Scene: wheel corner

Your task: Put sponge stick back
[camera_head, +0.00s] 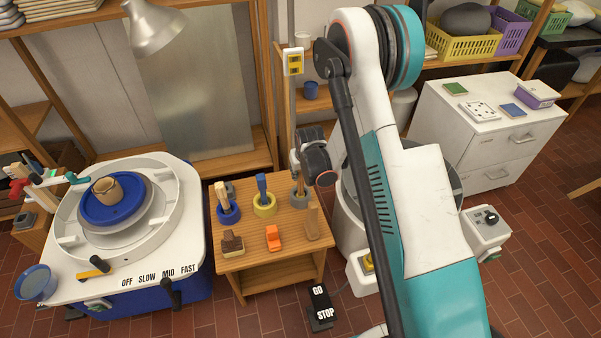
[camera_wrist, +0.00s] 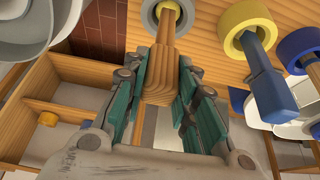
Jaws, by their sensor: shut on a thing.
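A wooden-handled stick, which I take to be the sponge stick (camera_wrist: 160,72), is between my gripper's fingers (camera_wrist: 158,95) in the wrist view. My gripper is shut on its thick wooden end. In the head view my gripper (camera_head: 300,168) is above the grey ring holder (camera_head: 300,201) at the back right of the small wooden table (camera_head: 275,270), with the stick upright or nearly so. I cannot tell whether the stick rests on the bottom.
Left of it stand a yellow ring holder (camera_head: 265,210) with a blue-handled tool (camera_head: 262,187) and a blue ring holder (camera_head: 229,216) with wooden tools. A brown block (camera_head: 232,243), an orange tool (camera_head: 273,237) and a wooden piece (camera_head: 312,222) are in front. A pottery wheel (camera_head: 130,225) stands left.

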